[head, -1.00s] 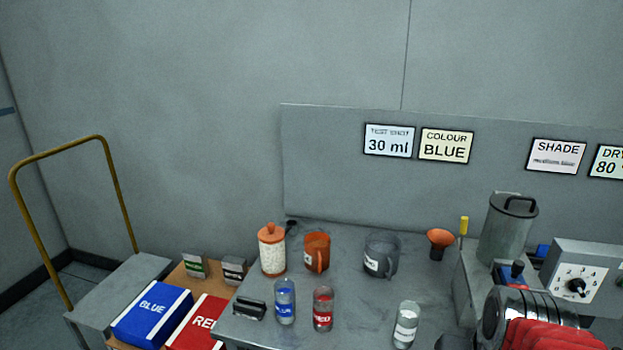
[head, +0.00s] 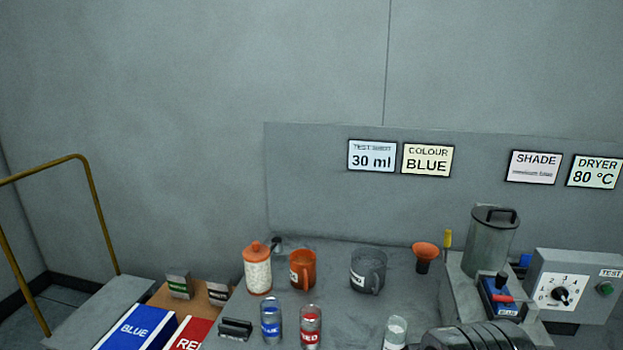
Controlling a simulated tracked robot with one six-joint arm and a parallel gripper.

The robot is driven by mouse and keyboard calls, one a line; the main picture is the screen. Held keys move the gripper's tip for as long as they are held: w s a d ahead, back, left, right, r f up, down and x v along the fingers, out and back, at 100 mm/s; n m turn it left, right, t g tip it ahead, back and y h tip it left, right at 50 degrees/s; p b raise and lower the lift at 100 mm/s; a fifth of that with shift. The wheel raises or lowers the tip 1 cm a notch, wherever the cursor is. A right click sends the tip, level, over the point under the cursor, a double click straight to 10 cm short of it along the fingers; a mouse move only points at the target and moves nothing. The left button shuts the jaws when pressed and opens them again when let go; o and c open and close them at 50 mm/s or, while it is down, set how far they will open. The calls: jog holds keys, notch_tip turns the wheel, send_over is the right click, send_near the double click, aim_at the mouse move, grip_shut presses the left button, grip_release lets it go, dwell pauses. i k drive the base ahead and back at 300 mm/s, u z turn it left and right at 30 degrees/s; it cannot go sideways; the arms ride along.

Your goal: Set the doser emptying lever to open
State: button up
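A grey lidded canister (head: 490,242) stands on a grey block at the right of the bench. In front of it is a small blue unit (head: 490,302) with a black knob, a red bar and a label that seems to read BLUE. My gripper is not in view; only a dark ribbed part of my arm shows at the bottom right.
A control box (head: 575,287) with a numbered dial and green button stands right. An orange funnel (head: 425,254), grey mug (head: 367,272), orange mug (head: 302,270), speckled jar (head: 257,274) and several glass vials stand on the bench. Blue (head: 132,329) and red boxes sit left.

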aim_at(448, 232)
jog(key=z, duration=0.05)
jog(key=k, duration=0.65)
jog(key=z, duration=0.55)
jog(key=i, duration=1.15)
jog(key=u, duration=0.05)
